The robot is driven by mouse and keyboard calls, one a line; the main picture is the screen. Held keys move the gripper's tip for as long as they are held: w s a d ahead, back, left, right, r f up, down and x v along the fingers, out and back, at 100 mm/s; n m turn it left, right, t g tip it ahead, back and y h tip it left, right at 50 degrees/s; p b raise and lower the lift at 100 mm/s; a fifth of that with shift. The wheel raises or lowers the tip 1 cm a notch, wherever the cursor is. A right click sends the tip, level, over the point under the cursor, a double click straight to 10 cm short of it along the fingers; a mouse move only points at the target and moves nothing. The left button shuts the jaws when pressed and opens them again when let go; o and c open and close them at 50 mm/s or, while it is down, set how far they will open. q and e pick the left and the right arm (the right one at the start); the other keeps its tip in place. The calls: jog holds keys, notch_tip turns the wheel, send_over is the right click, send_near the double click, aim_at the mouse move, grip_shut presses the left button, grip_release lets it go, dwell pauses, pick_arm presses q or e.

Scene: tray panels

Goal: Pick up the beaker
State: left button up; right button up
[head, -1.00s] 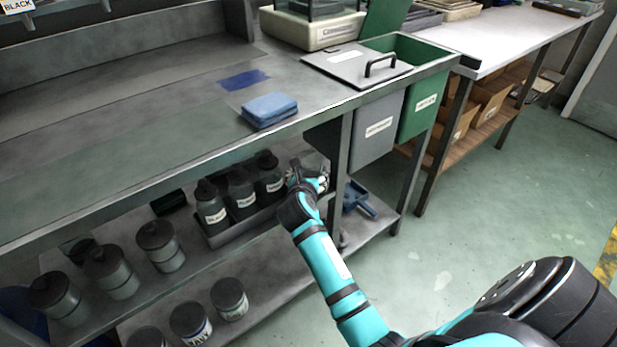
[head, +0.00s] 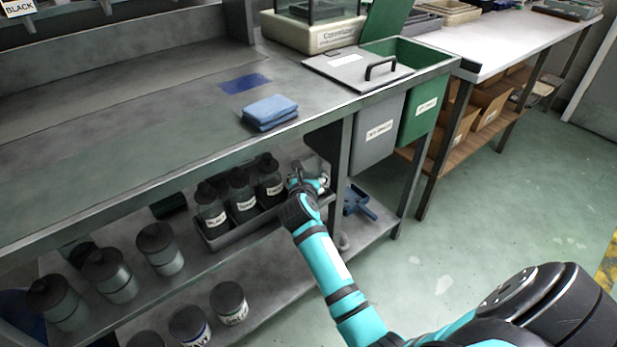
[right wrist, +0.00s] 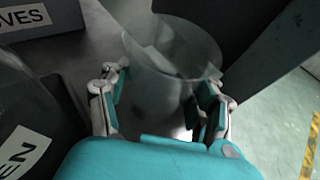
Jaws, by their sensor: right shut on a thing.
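The beaker (right wrist: 168,85) is a clear, colourless cup in the right wrist view, upright between the fingers of my right gripper (right wrist: 160,108). The fingers are shut on its sides, with its wide rim above them. In the head view my right gripper (head: 308,183) is under the bench, beside the right end of a tray of dark-capped bottles. The beaker shows only faintly there, mostly hidden by the gripper. My left gripper is not in view.
A grey tray (head: 222,240) with labelled bottles (head: 241,193) stands close left of the gripper. A table leg (head: 340,200) is close on the right. The bench top (head: 150,150) is above. A blue dustpan (head: 358,202) lies on the lower shelf.

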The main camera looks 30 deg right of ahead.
aim_at(316, 177)
jog(key=shift+r, duration=0.1)
